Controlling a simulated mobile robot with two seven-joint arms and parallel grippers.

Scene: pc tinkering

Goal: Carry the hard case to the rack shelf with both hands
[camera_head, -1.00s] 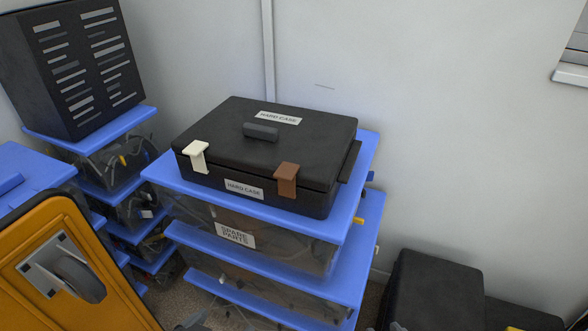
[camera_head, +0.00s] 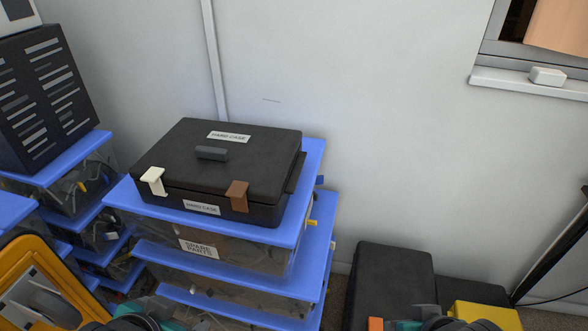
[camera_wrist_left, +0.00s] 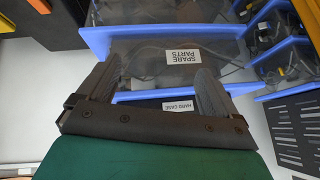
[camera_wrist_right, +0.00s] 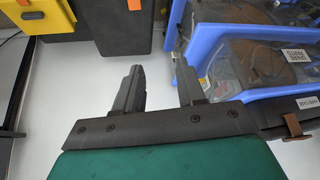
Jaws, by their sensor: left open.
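The black hard case (camera_head: 250,178), with a top handle, a white latch and a brown latch, rests on a blue-lidded bin stack (camera_head: 312,190). Its labelled front shows in the left wrist view (camera_wrist_left: 150,105), and part of it shows in the right wrist view (camera_wrist_right: 272,118). My left gripper (camera_head: 150,318) is at the bottom edge, below and in front of the case; its fingers are apart and empty in the left wrist view (camera_wrist_left: 157,75). My right gripper (camera_head: 440,318) is low at the right, apart from the case; its fingers are apart and empty in the right wrist view (camera_wrist_right: 160,70). I cannot identify the rack shelf.
A slotted black box (camera_head: 45,98) stands on another bin stack at the left. An orange-framed object (camera_head: 40,262) is at the lower left. Black cases (camera_head: 395,275) and a yellow one (camera_head: 485,314) stand low at the right. The wall is close behind.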

